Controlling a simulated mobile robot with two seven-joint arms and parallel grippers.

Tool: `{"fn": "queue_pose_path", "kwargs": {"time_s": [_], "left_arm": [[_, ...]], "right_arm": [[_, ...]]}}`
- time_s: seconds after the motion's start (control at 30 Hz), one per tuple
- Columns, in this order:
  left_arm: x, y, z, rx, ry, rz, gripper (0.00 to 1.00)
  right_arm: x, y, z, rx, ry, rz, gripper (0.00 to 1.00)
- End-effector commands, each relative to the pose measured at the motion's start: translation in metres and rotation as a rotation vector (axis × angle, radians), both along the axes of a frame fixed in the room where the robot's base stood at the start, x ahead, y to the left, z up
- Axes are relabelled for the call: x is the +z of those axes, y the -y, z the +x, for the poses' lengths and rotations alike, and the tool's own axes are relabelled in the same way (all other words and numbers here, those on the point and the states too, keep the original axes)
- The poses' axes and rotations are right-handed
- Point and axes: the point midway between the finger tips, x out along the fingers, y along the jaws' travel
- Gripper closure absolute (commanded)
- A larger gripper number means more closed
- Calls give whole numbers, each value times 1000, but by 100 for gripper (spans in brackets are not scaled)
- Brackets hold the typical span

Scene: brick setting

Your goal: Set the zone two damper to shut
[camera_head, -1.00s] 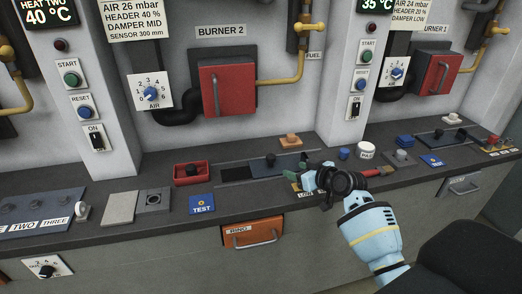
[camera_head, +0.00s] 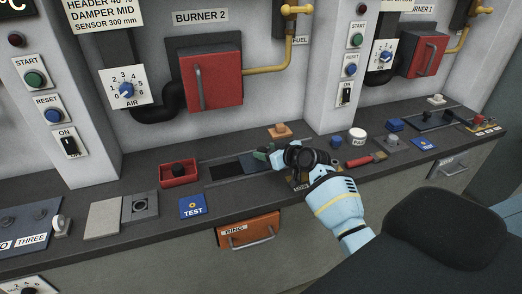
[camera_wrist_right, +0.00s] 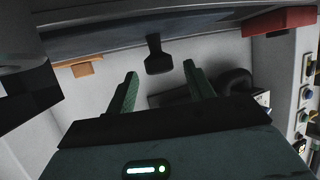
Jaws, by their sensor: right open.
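The zone two damper is a slider in a long dark slot (camera_head: 226,171) on the console below the Burner 2 door. In the head view its knob is mostly hidden by my right gripper (camera_head: 266,156). In the right wrist view a black knob (camera_wrist_right: 158,58) stands just ahead of my right gripper (camera_wrist_right: 161,80), in line with the gap between its green fingers. The fingers are open, and I see no contact with the knob. My left gripper is not in view.
A red tray (camera_head: 179,174) and a blue TEST block (camera_head: 192,207) lie left of the slot. An orange block (camera_head: 279,131) sits behind it. A red-handled tool (camera_head: 366,160) and a white round item (camera_head: 357,136) are to the right. The wall rises behind.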

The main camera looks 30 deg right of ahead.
Motion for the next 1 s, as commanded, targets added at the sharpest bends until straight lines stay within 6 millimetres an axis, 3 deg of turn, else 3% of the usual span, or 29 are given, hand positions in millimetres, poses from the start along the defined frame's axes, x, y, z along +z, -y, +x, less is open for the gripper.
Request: {"fn": "queue_pose_path", "kwargs": {"time_s": [0.3, 0.67, 1.0], "left_arm": [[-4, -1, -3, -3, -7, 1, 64], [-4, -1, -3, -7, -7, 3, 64], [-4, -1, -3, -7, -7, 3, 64]], "right_arm": [[-12, -5, 27, 1, -1, 1, 47], [-12, -5, 29, 0, 0, 0, 48], [-12, -5, 29, 0, 0, -1, 93]]}}
